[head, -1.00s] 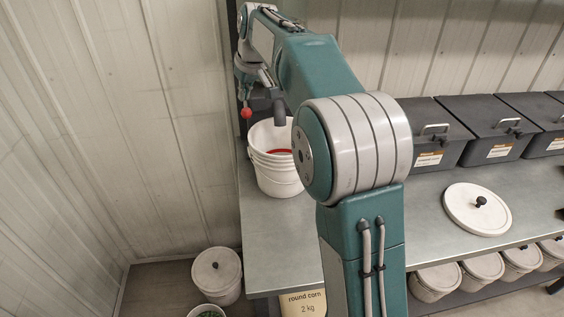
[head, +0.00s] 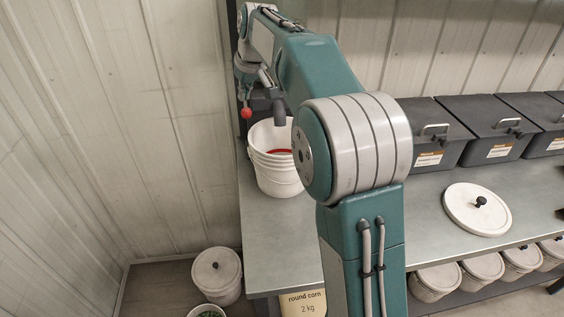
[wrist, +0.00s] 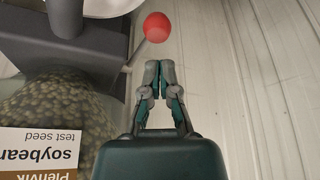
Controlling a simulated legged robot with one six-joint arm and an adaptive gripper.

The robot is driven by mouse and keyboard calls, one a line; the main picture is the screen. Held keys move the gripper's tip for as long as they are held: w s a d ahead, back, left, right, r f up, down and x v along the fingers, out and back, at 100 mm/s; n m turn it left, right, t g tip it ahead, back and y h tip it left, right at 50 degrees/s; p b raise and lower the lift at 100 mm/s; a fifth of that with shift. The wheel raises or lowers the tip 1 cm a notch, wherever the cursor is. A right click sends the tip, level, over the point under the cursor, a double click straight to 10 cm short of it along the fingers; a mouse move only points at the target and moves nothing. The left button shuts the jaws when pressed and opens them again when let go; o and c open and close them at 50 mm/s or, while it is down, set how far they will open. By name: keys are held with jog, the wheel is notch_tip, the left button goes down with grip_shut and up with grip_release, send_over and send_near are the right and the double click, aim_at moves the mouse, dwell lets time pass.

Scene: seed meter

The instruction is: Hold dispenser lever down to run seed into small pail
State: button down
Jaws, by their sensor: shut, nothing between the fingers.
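The lever's red ball knob (head: 246,112) shows at the left end of the bench, just below my wrist. My gripper (wrist: 159,68) is shut and empty. The dispenser's dark spout (head: 280,112) points down over a white pail (head: 276,178) with something red inside. The pail's contents are mostly hidden. The clear seed hopper (wrist: 62,108), labelled soybean, appears upside down at left in the wrist view.
A panelled wall (head: 120,130) stands close on the left. Dark lidded bins (head: 437,140) line the back right of the bench (head: 430,222), with a loose white lid (head: 478,208) in front. A lidded white bucket (head: 217,277) is on the floor.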

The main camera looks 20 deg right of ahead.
aim_at(247, 110)
jog(key=shift+f, duration=0.15)
jog(key=shift+f, duration=2.8)
dwell(4.8)
